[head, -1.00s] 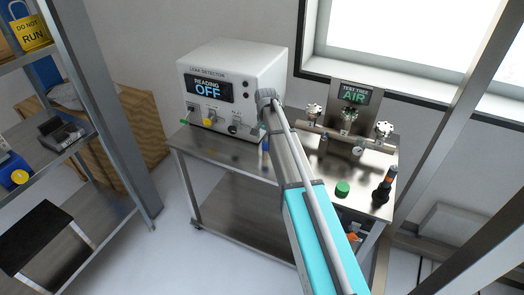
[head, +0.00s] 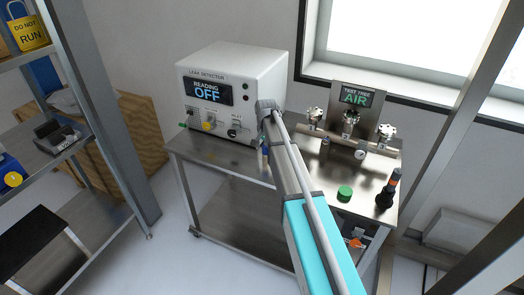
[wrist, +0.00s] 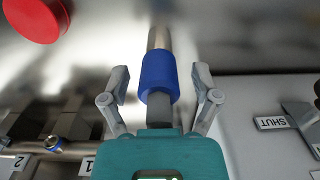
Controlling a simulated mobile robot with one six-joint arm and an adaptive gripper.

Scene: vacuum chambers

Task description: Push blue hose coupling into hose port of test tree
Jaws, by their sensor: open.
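In the wrist view, the blue hose coupling (wrist: 158,74), a blue sleeve on a metal stem, lies between the two grey fingers of my gripper (wrist: 162,84). The fingers are open, with a visible gap on each side of the sleeve. In the head view, the test tree (head: 347,143) stands on the right of the bench, with several silver valves and an "AIR" sign. My arm hides the gripper in the head view.
The leak detector (head: 228,95), reading "OFF", stands left of my arm on the steel bench (head: 222,152). A green cap (head: 345,193) and a dark bottle (head: 387,188) stand at the bench's right front. A red disc (wrist: 36,18) shows at upper left in the wrist view.

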